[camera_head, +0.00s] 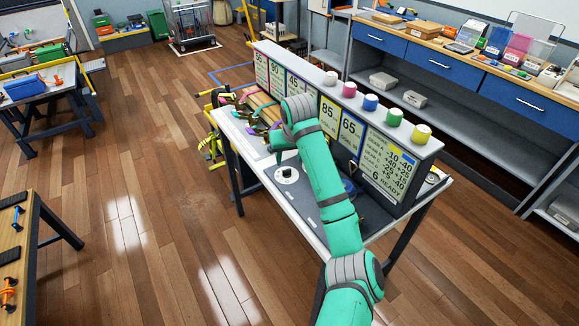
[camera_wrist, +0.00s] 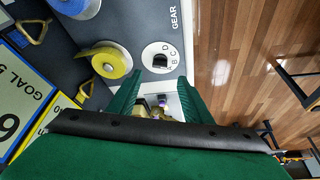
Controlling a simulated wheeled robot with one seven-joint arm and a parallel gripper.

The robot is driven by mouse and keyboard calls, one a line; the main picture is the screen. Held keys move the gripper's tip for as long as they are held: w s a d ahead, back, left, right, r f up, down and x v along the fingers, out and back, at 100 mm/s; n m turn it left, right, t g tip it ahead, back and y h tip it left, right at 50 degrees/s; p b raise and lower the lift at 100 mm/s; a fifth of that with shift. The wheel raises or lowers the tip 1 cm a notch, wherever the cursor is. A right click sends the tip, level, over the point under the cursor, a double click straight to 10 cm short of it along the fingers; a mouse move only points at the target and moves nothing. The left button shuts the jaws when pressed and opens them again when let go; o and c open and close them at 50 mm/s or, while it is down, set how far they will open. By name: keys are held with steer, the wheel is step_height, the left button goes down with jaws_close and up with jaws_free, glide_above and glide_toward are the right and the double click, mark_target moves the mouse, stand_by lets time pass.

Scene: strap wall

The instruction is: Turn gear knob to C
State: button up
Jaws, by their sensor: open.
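The gear knob (camera_wrist: 160,61) is a small black knob on a white round dial (camera_wrist: 152,50) with the letters A, B, C and D, beside the word GEAR in the wrist view. I cannot tell which letter the knob points at. In the head view the dial (camera_head: 287,174) sits on the grey bench panel, left of my arm. My gripper (camera_wrist: 160,84) is open, its two green fingers spread, with the knob ahead of the gap and apart from both fingertips. In the head view the gripper (camera_head: 280,152) hangs above the panel near the dial.
A yellow tape roll (camera_wrist: 106,62) lies left of the dial, close to the left finger. A wall of goal signs (camera_head: 352,130) with coloured rolls on top, including a yellow one (camera_head: 421,133), stands behind the panel. Wooden floor (camera_head: 150,210) left of the bench is free.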

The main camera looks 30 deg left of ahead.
mark_target(287, 170)
steer(key=x, duration=0.9)
steer(key=shift+d, duration=0.1)
steer(key=c, duration=1.1)
